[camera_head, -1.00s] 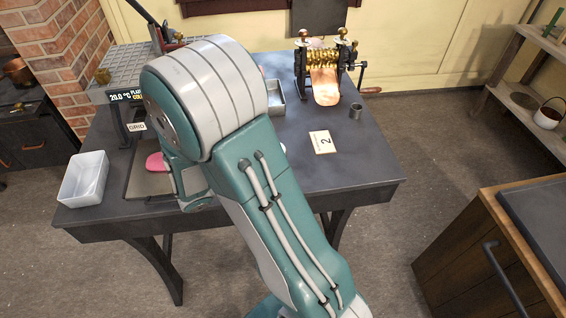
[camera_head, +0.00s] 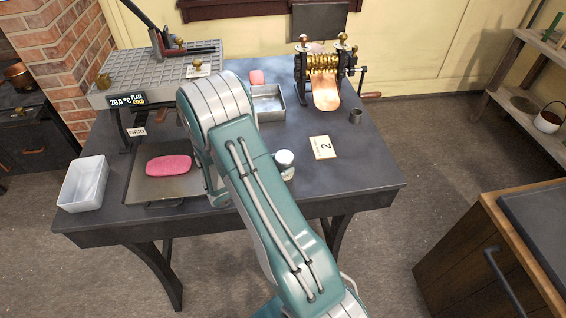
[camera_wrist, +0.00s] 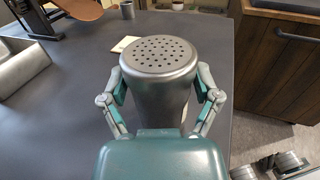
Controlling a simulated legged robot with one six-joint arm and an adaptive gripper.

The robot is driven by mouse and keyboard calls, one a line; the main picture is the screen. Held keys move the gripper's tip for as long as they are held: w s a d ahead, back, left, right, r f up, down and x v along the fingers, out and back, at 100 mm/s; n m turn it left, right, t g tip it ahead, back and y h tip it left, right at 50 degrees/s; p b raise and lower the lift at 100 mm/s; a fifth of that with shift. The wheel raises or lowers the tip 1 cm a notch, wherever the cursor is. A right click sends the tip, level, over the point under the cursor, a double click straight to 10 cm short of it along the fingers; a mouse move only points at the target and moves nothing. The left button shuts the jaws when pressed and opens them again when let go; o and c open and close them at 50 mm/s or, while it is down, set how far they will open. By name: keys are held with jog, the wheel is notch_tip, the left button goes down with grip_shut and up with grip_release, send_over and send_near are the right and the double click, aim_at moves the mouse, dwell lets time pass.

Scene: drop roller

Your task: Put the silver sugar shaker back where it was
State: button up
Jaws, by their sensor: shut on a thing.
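The silver sugar shaker (camera_wrist: 162,62) fills the middle of the wrist view, upright, with its perforated lid facing up. My gripper (camera_wrist: 163,88) is shut on it, with a finger on each side of its body. In the head view the shaker (camera_head: 285,159) shows beside my arm, over the dark table (camera_head: 350,183), left of the card marked 2 (camera_head: 322,147). My gripper is hidden behind my arm there. I cannot tell whether the shaker's base touches the table.
A pink slab (camera_head: 168,165) lies on a tray at the left, beside a white bin (camera_head: 84,184). A metal pan (camera_head: 268,103), a brass roller machine (camera_head: 323,78) and a small grey cup (camera_head: 355,113) stand farther back. The table's right front is clear.

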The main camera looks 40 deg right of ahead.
jog(key=o, duration=1)
jog(key=shift+f, duration=0.1)
jog(key=shift+o, duration=0.2)
jog(key=a, duration=0.4)
jog(key=w+a, duration=0.1)
jog(key=a, duration=0.3)
jog(key=w+a, duration=0.1)
jog(key=a, duration=0.2)
jog(key=shift+w+a, duration=0.1)
jog(key=shift+a, duration=0.3)
jog(key=s+a+r+m+t+y, duration=0.4)
jog(key=s+a+r+m+y, duration=0.2)
jog(key=r, duration=0.5)
jog(key=s+a+r+m+t+y, duration=0.5)
jog(key=s+a+r+m+y, duration=0.1)
jog(key=s+r+m+y, duration=0.3)
jog(key=shift+s+r+m+y, duration=0.4)
jog(key=shift+s+r+y, duration=0.35)
jog(key=shift+r+y, duration=0.55)
